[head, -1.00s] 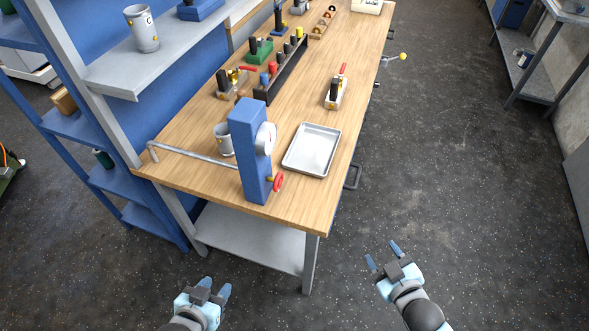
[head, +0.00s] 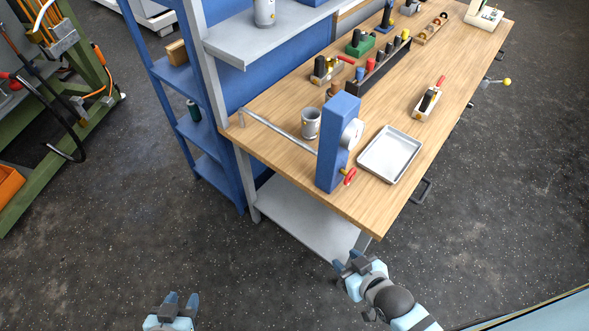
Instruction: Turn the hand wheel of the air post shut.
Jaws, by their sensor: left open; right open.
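The air post (head: 336,140) is an upright blue block at the near end of the wooden bench, with a round white gauge (head: 351,134) on its right face. Its red hand wheel (head: 350,176) sits low on the post, near the bench's front edge. A grey pipe (head: 275,131) runs from the post to the left. My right gripper (head: 345,262) is open and empty, below and in front of the bench corner, well apart from the wheel. My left gripper (head: 181,302) is open and empty over the floor at the bottom left.
A metal tray (head: 391,154) lies right of the post and a grey mug (head: 311,123) stands behind it. The bench top (head: 350,208) has a near corner by my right gripper. A blue shelf rack (head: 208,170) stands left. Floor in front is clear.

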